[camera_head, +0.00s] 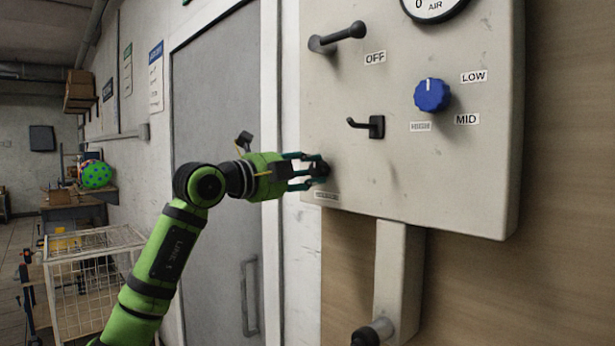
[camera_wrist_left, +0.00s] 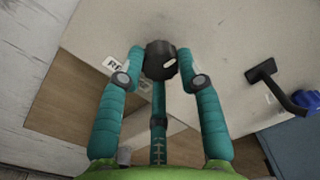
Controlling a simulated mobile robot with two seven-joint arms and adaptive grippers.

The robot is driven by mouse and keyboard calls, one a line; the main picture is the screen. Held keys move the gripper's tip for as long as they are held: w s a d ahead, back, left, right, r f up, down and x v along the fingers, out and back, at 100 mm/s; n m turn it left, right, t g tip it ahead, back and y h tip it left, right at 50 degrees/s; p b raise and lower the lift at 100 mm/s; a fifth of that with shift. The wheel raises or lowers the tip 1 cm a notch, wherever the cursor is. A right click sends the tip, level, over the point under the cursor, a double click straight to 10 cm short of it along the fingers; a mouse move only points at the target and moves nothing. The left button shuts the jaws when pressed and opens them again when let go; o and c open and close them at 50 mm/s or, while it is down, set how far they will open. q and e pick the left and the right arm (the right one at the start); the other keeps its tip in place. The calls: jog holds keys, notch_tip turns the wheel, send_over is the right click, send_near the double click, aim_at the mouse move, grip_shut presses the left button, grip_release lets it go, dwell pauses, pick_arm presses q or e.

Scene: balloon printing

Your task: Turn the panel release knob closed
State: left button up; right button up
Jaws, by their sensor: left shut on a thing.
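The panel release knob is a small black round knob with a pale mark, low on the left of the panel; it shows in the left wrist view (camera_wrist_left: 161,60) between the fingers. In the head view the fingers mostly hide it. My left gripper (camera_head: 318,170) reaches in from the left, and in the left wrist view (camera_wrist_left: 160,68) its teal fingers are closed around the knob's sides. A label (camera_head: 327,195) sits just below the knob, partly hidden by a finger in the wrist view. My right gripper is not in view.
The pale panel (camera_head: 450,185) carries a grey lever (camera_head: 338,37), a black hook (camera_head: 367,125), a blue dial (camera_head: 432,95) and a gauge (camera_head: 434,6). A post (camera_head: 398,265) stands below. A grey door (camera_head: 215,130) and wire cage (camera_head: 90,260) are at left.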

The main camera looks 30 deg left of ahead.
pick_arm(q)
jog(key=shift+s+a+r+n, duration=0.1)
jog(key=shift+a+r+n, duration=0.1)
jog(key=shift+r+n, duration=0.35)
jog(key=shift+f+n, duration=0.15)
jog(key=shift+n, duration=0.2)
jog(key=o, duration=1.1)
jog(key=shift+o, duration=0.2)
jog(key=shift+f, duration=0.25)
jog(key=shift+s+f, duration=0.1)
jog(key=shift+s, duration=0.05)
jog(key=v, duration=1.1)
jog(key=shift+s, duration=0.25)
jog(key=shift+a, duration=0.15)
